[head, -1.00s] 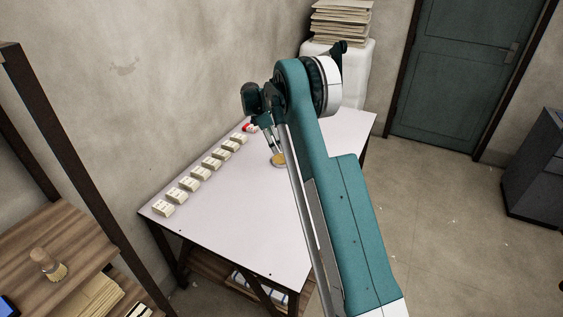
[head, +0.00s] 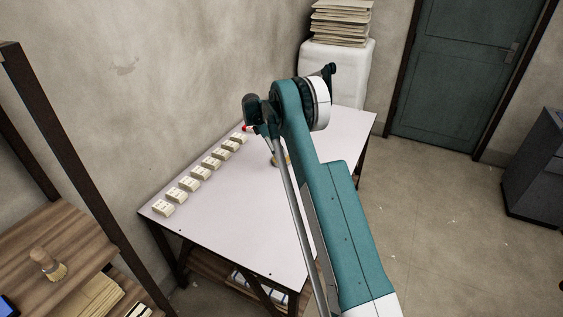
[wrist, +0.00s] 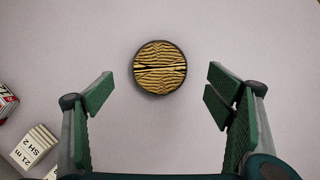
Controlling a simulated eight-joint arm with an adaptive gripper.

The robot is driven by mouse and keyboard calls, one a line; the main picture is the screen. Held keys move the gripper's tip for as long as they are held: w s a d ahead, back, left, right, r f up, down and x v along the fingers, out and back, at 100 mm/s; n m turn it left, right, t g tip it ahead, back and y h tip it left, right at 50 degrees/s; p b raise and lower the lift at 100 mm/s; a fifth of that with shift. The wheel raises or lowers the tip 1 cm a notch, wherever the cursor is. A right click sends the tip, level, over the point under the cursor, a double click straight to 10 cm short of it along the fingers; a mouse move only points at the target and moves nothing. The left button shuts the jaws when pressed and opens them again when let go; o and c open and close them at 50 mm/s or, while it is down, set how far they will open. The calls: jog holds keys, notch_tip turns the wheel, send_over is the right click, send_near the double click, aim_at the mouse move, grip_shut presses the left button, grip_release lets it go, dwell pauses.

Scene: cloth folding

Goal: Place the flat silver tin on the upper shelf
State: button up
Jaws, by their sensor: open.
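A round, flat tin (wrist: 160,45) with a dark rim and a ribbed gold-brown face lies on the pale table, in the upper middle of the wrist view. No silver side shows there. In the head view only part of the tin (head: 281,160) shows beside my arm. My gripper (wrist: 160,98) is open and empty. Its green fingers are wide apart, left and right of the tin and nearer the bottom of the picture, not touching it. A wooden shelf unit (head: 90,228) stands at the lower left in the head view; I cannot tell whether this board is the upper shelf.
A row of several small cream boxes (head: 190,185) lines the table's wall side. A red-and-white item (wrist: 6,100) lies at its far end. The near part of the table (head: 235,225) is clear.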

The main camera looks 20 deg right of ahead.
jog(key=shift+x, duration=0.8)
jog(key=shift+f, duration=0.1)
jog(key=shift+b+x, duration=0.65)
jog(key=shift+x, duration=1.9)
jog(key=shift+a, duration=0.15)
jog(key=shift+c, duration=0.5)
jog(key=c, duration=1.1)
notch_tip(320, 180, up, 10)
jog(key=p, duration=0.1)
jog(key=shift+p, duration=0.35)
